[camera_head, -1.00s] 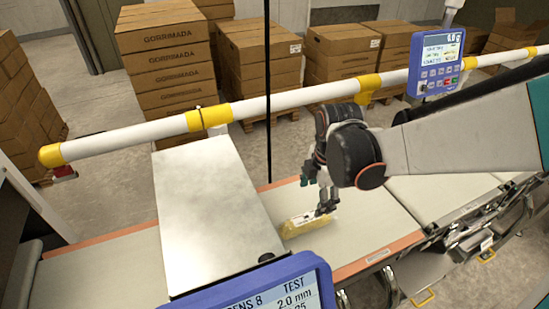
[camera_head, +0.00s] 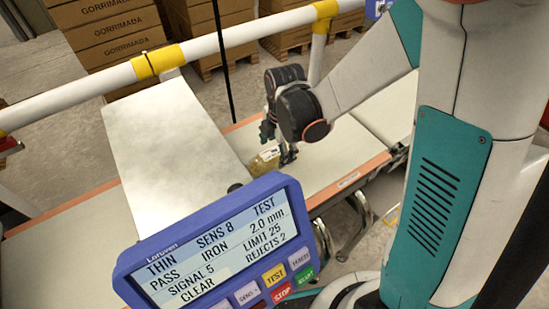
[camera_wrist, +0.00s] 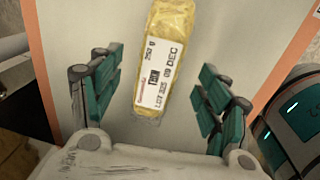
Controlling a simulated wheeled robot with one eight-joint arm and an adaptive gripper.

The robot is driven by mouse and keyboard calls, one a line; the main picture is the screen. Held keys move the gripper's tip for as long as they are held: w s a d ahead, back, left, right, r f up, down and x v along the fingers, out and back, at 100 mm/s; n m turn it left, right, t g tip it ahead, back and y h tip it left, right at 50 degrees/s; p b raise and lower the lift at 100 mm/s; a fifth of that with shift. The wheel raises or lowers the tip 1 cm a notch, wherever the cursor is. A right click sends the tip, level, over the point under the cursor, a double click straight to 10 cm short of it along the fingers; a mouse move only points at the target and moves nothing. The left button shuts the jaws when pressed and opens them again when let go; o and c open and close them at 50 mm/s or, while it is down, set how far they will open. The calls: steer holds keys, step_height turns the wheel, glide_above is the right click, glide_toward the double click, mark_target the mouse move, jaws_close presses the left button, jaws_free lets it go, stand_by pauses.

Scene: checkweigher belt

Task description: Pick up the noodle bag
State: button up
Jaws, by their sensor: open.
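The noodle bag (camera_wrist: 172,48) is a yellow pack with a white label reading 250 g and a date. In the wrist view it lies on the pale belt (camera_wrist: 100,25), upper middle, tilted slightly. My gripper (camera_wrist: 158,95) is open, its teal-padded fingers apart on the left and right of the bag's near end. A gap shows between the bag and each finger. In the head view the noodle bag (camera_head: 264,161) lies on the belt beside the metal hood, partly hidden by my gripper (camera_head: 278,148).
A metal hood (camera_head: 165,135) covers the belt just left of the bag. A blue control panel (camera_head: 220,245) stands in front. A white rail with yellow joints (camera_head: 230,48) runs behind, with stacked cartons (camera_head: 110,40) beyond. The belt right of my gripper is clear.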

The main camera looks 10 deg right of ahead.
mark_target(277, 151)
steer(key=f, duration=0.1)
steer(key=f+b, duration=0.1)
steer(key=f, duration=0.1)
steer(key=shift+w+a+f, duration=0.1)
steer(key=shift+w+f, duration=0.1)
steer(key=shift+f, duration=0.1)
steer(key=c, duration=1.5)
steer(key=shift+o, duration=0.2)
steer(key=shift+r, duration=0.2)
